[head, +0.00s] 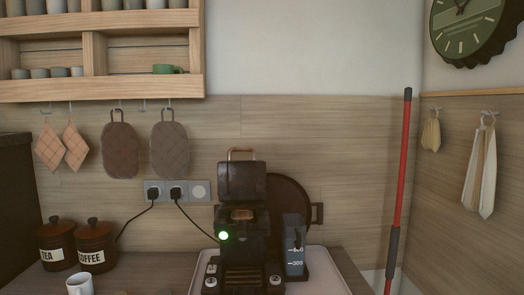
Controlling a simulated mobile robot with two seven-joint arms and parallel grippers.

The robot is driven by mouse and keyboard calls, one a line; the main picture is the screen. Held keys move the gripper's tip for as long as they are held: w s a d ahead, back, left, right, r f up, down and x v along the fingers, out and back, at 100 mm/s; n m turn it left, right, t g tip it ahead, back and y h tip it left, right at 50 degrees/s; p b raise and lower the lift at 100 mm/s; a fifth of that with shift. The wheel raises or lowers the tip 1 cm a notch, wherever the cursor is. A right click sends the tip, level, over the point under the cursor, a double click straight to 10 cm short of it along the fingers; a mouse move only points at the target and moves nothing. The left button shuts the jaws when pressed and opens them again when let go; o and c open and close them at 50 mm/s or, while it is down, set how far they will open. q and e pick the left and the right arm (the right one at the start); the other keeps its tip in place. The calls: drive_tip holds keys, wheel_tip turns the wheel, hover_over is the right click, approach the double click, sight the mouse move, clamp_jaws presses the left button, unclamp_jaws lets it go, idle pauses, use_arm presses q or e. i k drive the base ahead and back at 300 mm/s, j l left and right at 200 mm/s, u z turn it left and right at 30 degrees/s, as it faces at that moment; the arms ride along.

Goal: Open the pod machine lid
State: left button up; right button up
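The black pod machine (258,250) stands on the counter at the bottom middle of the head view, with a lit green light on its front left. Its dark lid (242,182) stands up above the body, with a copper-coloured handle (241,151) at its top edge. Below the lid, a copper-coloured part (242,214) shows at the top of the body, so the lid looks raised. Neither of my grippers is in view, and nothing touches the machine.
A tray (322,268) lies under the machine, and a water tank (294,245) stands at its right. A round dark pan (292,190) leans behind it. Canisters (96,243) and a white mug (80,285) stand left. A red-handled pole (401,170) stands right.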

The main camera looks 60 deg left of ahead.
sight(238, 181)
drive_tip(key=i+l+u, duration=0.15)
drive_tip(key=l+u, duration=0.15)
drive_tip(key=u, duration=0.15)
drive_tip(key=l+u, duration=0.4)
drive_tip(key=i, duration=0.05)
